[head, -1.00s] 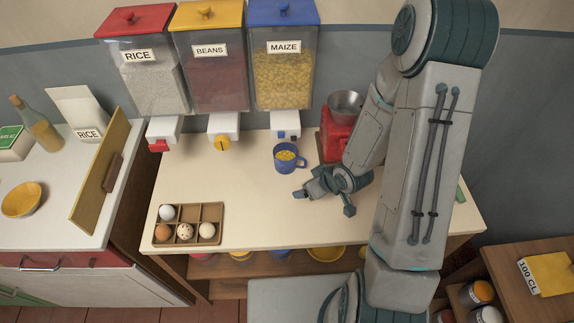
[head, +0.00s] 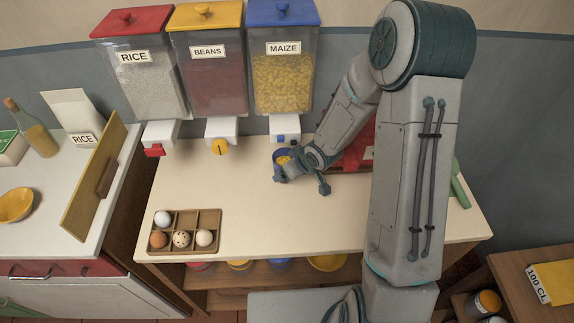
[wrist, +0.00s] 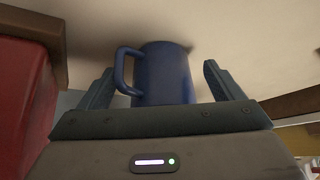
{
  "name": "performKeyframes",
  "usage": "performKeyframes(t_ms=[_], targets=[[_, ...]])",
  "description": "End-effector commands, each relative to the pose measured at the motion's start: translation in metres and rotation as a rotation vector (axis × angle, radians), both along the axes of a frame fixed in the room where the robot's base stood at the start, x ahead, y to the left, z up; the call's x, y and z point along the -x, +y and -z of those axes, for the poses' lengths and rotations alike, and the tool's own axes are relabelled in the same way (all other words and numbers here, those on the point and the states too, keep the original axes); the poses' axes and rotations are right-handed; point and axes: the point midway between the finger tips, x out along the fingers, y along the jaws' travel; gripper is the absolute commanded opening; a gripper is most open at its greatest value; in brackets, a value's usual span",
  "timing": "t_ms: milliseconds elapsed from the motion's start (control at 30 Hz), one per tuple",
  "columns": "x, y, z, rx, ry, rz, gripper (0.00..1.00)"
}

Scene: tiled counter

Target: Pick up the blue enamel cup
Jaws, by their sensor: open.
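The blue enamel cup (head: 278,155) stands on the counter below the maize dispenser, with yellow maize in it. In the head view my gripper (head: 281,170) is at its near side and hides most of it. In the wrist view the cup (wrist: 165,75) is between the two open fingers of my gripper (wrist: 160,85), with its handle toward the left finger. A gap shows between the cup and the right finger. The handle is close to the left finger; whether they touch I cannot tell.
The rice (head: 143,75), beans (head: 210,70) and maize (head: 283,80) dispensers hang above the counter (head: 260,215). A brown egg tray (head: 208,217) with several eggs lies at front left. A red object (head: 362,150) stands right of the cup, behind my arm. The middle front is clear.

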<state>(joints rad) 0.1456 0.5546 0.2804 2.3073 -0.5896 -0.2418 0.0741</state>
Motion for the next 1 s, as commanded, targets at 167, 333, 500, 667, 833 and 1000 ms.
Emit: performKeyframes(t_ms=[167,333,500,667,833,1000], targets=[[-0.009,0.007,0.009,0.001,0.002,0.000,0.87],[-0.011,0.007,0.010,0.001,0.000,0.001,0.87],[-0.010,0.007,0.010,0.000,0.000,0.001,0.73],[-0.010,0.007,0.010,0.000,0.000,0.001,0.33],[-0.010,0.007,0.010,0.001,0.000,0.001,0.29],[-0.010,0.007,0.009,0.001,0.000,0.001,0.28]])
